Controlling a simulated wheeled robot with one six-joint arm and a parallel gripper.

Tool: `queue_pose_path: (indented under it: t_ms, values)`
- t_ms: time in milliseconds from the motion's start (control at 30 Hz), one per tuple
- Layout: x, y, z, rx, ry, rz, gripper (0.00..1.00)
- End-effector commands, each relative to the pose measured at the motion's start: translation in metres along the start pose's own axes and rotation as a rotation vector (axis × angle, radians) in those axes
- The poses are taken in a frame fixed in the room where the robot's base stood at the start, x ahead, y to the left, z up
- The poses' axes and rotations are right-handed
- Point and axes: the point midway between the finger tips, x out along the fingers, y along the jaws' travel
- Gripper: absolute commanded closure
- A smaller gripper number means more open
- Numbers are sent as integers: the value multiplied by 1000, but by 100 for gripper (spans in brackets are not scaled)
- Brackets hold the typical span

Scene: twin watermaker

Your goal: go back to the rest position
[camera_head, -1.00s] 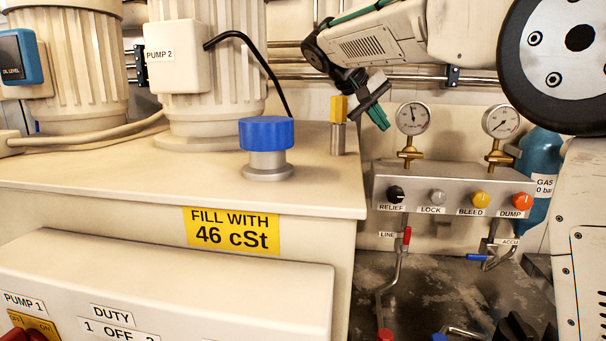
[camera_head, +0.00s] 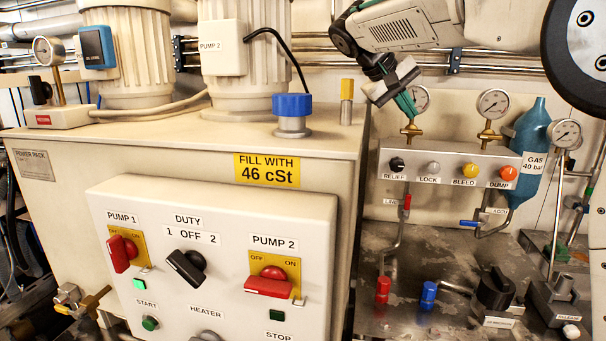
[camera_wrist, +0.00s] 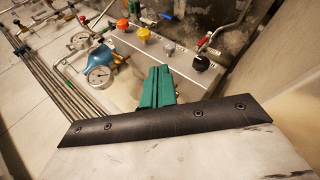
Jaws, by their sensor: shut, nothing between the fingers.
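My gripper (camera_head: 406,104) hangs at the upper middle right of the head view, in front of the left gauge. Its green fingers are together with nothing between them. In the wrist view my gripper (camera_wrist: 157,72) shows as closed green fingers over the valve panel. The valve panel (camera_head: 440,160) has RELIEF, LOCK, BLEED and DUMP knobs, and it also shows in the wrist view (camera_wrist: 128,42). The fingers appear apart from the panel, though the exact gap cannot be told.
The power pack tank (camera_head: 200,148) with its blue filler cap (camera_head: 292,106) stands left of my gripper. A control box (camera_head: 215,215) with red switches juts out in front. A blue gas bottle (camera_head: 531,140) is at right. Pipes run along the wall behind.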

Motion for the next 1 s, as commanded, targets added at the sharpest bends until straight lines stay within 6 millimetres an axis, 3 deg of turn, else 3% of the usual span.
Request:
queue_pose_path:
  t_ms: [367,567,767,1000]
  values:
    - [1,1,45,-15,-13,-80,100]
    - [8,5,90,-15,-32,-151,100]
    - [20,1,163,-4,-55,-262,100]
    - [45,-37,296,43,-85,-465,100]
